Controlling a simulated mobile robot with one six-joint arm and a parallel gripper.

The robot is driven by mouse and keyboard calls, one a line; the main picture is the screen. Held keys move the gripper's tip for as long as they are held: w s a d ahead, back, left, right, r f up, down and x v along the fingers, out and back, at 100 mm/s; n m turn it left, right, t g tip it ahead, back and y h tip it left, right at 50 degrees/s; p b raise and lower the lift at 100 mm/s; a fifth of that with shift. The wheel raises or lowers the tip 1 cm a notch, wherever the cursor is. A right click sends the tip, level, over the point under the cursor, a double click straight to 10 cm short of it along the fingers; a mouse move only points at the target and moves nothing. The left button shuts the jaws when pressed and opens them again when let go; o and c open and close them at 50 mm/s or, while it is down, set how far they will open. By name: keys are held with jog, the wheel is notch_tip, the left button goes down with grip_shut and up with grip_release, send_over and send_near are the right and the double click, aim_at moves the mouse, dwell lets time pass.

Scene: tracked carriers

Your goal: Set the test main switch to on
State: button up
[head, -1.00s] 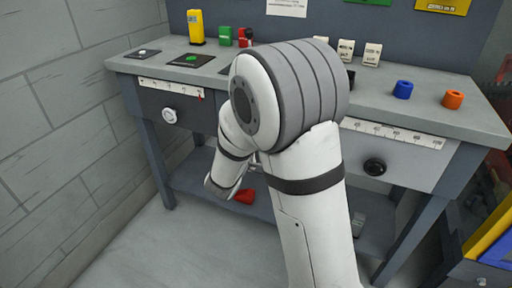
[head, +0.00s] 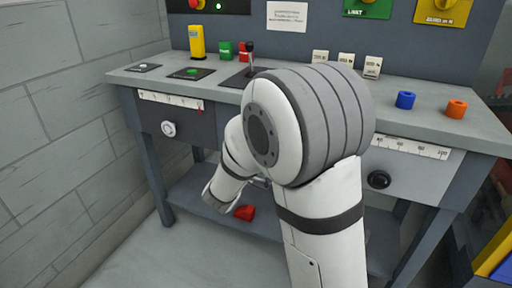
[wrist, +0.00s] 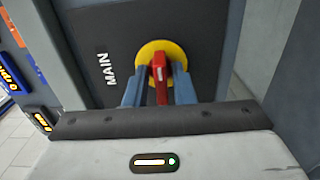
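The main switch (wrist: 158,78) shows in the wrist view as a red handle on a round yellow plate, on a dark panel (wrist: 110,28) lettered MAIN. My gripper (wrist: 160,84) is right in front of it, one blue-grey finger on each side of the red handle. The fingers look apart, with a gap at the left one; whether the right one touches the handle I cannot tell. In the head view my arm hides the fingers, and I cannot make out this switch there.
A red object (head: 244,212) lies on the shelf below. A block wall is at left.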

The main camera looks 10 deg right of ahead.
jog(key=shift+o, duration=0.8)
jog(key=p+v, duration=0.1)
jog(key=v, duration=0.7)
jog(key=shift+p, duration=0.35)
